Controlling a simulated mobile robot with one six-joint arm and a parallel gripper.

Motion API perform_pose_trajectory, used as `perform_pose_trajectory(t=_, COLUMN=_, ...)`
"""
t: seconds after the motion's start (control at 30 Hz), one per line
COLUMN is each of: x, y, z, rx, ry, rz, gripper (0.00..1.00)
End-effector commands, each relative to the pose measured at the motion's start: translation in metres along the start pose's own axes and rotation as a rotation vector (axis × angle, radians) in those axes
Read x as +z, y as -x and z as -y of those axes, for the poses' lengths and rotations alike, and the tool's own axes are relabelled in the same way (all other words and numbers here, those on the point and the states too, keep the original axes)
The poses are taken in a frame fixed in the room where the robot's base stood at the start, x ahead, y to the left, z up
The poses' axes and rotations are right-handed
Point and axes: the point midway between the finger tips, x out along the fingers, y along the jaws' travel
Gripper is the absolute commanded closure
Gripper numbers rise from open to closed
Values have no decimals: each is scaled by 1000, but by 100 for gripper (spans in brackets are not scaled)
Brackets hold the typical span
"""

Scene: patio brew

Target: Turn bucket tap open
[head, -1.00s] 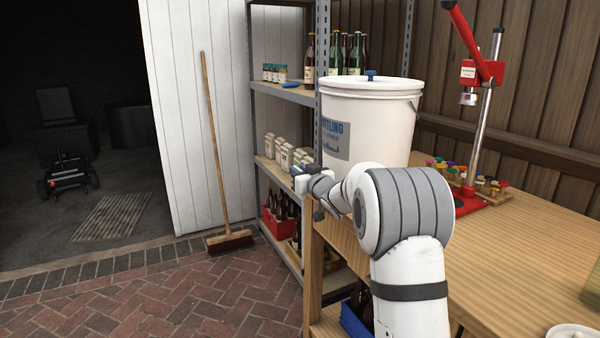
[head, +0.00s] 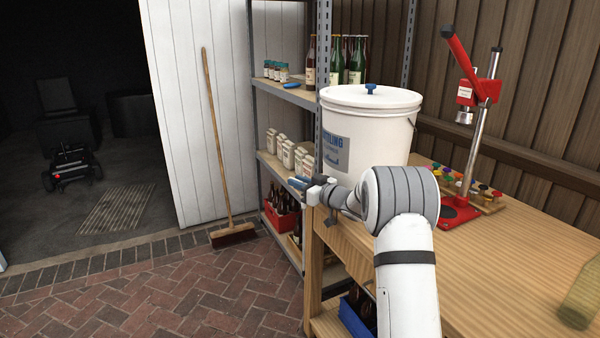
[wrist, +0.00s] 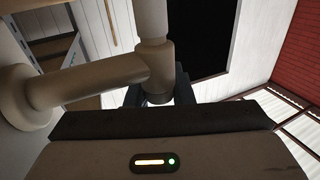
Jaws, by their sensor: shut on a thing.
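The white bottling bucket (head: 365,130), with a blue label and a blue knob on its lid, stands upright at the bench's far left corner. My gripper (head: 312,187) is at the bucket's lower left, by the bench edge. In the wrist view a beige tap (wrist: 95,85) has a round flange at left, a horizontal pipe and a vertical body. My gripper (wrist: 158,94) is shut on the tap at the end of that body. The held part is mostly hidden between the dark jaws, and I cannot make out the tap clearly in the head view.
A red bottle capper (head: 478,110) and a rack of coloured caps (head: 475,195) stand behind on the wooden bench (head: 500,270). Metal shelves (head: 285,95) with bottles are close to the gripper's left. A broom (head: 215,150) leans on the white wall. The brick floor is clear.

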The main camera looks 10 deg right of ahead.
Motion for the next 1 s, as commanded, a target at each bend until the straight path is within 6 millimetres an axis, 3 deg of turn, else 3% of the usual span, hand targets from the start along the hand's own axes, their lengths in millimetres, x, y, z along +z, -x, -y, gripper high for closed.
perform_pose_trajectory(t=0.4, x=-1, y=0, z=0, rx=-23, ry=1, rz=-3, gripper=100)
perform_pose_trajectory(t=0.43, x=-1, y=0, z=0, rx=-23, ry=1, rz=-3, gripper=77)
perform_pose_trajectory(t=0.57, x=-1, y=0, z=0, rx=-23, ry=1, rz=-2, gripper=67)
perform_pose_trajectory(t=0.83, x=-4, y=0, z=0, rx=-23, ry=1, rz=-2, gripper=67)
perform_pose_trajectory(t=1.0, x=-27, y=0, z=0, rx=-23, ry=4, rz=-2, gripper=67)
